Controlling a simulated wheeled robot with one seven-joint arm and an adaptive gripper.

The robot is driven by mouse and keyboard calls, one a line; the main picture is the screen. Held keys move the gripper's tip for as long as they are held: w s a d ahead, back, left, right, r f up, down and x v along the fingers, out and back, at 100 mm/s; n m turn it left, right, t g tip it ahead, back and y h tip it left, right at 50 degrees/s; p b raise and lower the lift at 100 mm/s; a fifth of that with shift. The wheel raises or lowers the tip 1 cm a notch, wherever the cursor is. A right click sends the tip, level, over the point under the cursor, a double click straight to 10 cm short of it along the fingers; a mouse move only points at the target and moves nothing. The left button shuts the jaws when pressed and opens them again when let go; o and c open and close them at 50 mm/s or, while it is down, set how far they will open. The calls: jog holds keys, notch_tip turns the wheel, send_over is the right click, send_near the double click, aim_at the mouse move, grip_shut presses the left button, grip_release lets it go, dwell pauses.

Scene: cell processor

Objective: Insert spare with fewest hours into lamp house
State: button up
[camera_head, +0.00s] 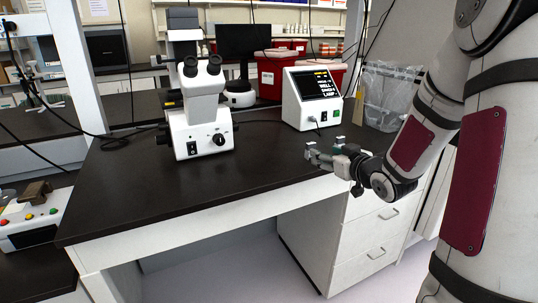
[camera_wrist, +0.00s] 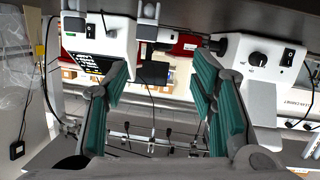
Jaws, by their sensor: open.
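A white microscope (camera_head: 203,108) with dark eyepieces stands on the black bench, and a dark grey housing (camera_head: 183,20) sits at its upper back. I cannot tell whether that housing is the lamp house. A white box with a black screen (camera_head: 319,85) stands to the right; its coloured text is too small to read surely. My gripper (camera_head: 322,157) is open and empty over the bench's front right edge. In the wrist view its teal-padded fingers (camera_wrist: 156,80) are apart with nothing between them. I can make out no spare lamp or hour marking in either view.
The black bench top (camera_head: 190,185) is clear in front of the microscope. Red bins (camera_head: 277,75) and a monitor (camera_head: 243,40) stand behind. A control box with coloured buttons (camera_head: 32,220) sits at the lower left. White drawers (camera_head: 375,225) are below my gripper. Cables hang over the bench.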

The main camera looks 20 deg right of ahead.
aim_at(312, 145)
notch_tip(312, 145, down, 3)
jog(key=d+t+y+b, duration=0.1)
jog(key=d+t+b, duration=0.1)
jog(key=d+t, duration=0.1)
jog(key=shift+m, duration=0.3)
jog(key=w+b, duration=0.1)
jog(key=w, duration=1.2)
jog(key=shift+w+f, duration=0.2)
jog(key=shift+d, duration=0.1)
grip_shut()
